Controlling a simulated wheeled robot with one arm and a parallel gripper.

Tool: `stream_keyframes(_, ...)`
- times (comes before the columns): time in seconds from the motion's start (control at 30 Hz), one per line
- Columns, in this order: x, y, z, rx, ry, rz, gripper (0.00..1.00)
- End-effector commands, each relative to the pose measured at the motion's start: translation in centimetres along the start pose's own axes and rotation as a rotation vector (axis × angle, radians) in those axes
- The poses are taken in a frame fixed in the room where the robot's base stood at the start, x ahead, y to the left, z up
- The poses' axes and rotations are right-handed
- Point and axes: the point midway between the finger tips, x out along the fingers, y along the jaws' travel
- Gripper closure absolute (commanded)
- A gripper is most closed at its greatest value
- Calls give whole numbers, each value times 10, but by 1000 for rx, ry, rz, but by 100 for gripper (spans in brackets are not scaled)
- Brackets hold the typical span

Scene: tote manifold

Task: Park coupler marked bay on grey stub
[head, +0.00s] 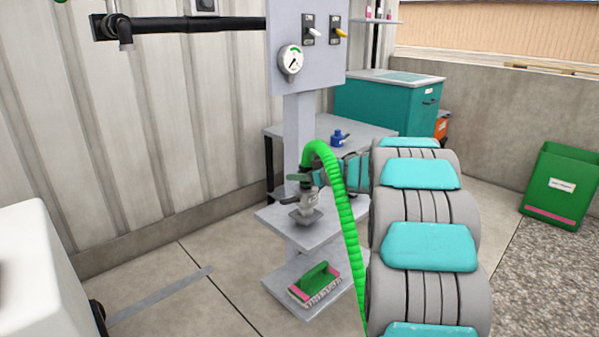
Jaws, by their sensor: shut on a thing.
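A coupler (307,183) with a green lever hangs at the end of a bright green ribbed hose (345,215). No marking on it can be read. My gripper (314,178) is shut on the coupler from the right; the hose hides part of the jaws. Directly below the coupler is a grey fitting with a square base (306,215), on the grey upper shelf (277,222); this looks like the grey stub. The coupler looks roughly upright and in line with it. I cannot tell whether they touch or are seated.
A green-and-pink brush (315,283) lies on the lower shelf. A blue fitting (340,137) stands on the table behind. My arm fills the right centre. A green bin (562,185) stands far right.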

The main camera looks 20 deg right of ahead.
Motion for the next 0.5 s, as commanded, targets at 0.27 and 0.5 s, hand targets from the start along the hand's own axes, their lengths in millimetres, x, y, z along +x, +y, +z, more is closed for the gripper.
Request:
stream_keyframes(0.27, 6, 0, 16, -1, 2, 0, 100)
stream_keyframes(0.5, 10, 0, 27, -2, 1, 0, 100)
